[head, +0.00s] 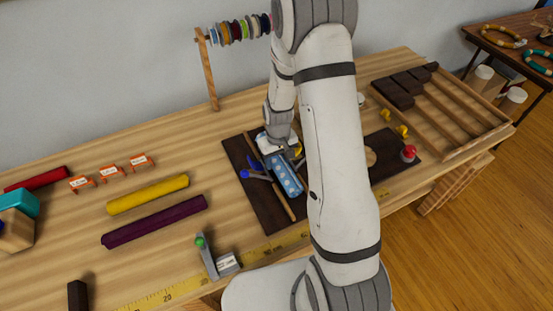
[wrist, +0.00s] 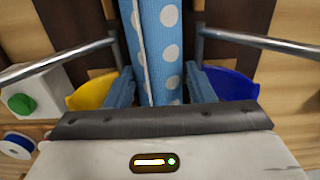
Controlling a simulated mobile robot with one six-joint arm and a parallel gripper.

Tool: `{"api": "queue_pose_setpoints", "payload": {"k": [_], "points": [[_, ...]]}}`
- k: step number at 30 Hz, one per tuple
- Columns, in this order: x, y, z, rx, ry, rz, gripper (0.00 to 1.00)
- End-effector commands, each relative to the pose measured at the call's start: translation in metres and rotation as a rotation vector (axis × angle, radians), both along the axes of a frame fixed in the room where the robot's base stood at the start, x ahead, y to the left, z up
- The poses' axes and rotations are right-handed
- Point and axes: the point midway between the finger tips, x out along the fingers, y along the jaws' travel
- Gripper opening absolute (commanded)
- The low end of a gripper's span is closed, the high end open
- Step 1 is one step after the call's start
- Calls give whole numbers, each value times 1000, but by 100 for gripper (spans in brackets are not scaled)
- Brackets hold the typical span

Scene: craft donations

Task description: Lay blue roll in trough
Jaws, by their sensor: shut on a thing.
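The blue roll with white dots (head: 289,180) is at the dark brown mat (head: 262,209) in the head view. In the wrist view the blue roll (wrist: 168,40) runs lengthwise between the jaws. My gripper (wrist: 161,88) is shut on it, with a finger at each side. In the head view my gripper (head: 275,162) is partly hidden by my arm. I cannot tell whether the roll touches the mat. A wooden tray with long parallel channels (head: 468,144), which may hold the trough, stands at the right. Dark brown blocks lie in its far left part.
Yellow (head: 148,194) and purple (head: 154,221) rolls lie on the left of the bench, with a red roll (head: 38,179) further left. A spool rack (head: 207,70) stands behind. A green-knobbed device (head: 208,258) is near the front edge. A red knob (head: 408,153) lies near the tray.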

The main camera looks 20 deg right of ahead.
Motion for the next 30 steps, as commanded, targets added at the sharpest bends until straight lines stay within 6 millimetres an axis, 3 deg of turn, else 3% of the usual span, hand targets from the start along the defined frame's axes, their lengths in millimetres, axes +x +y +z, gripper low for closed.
{"api": "queue_pose_setpoints", "payload": {"k": [4,5,13,23,30], "points": [[0,0,0,0,0,-1,18],[0,0,0,0,0,-1,50],[0,0,0,0,0,-1,72],[0,-1,2,0,0,-1,74],[1,-1,32,0,-5,-1,74]]}}
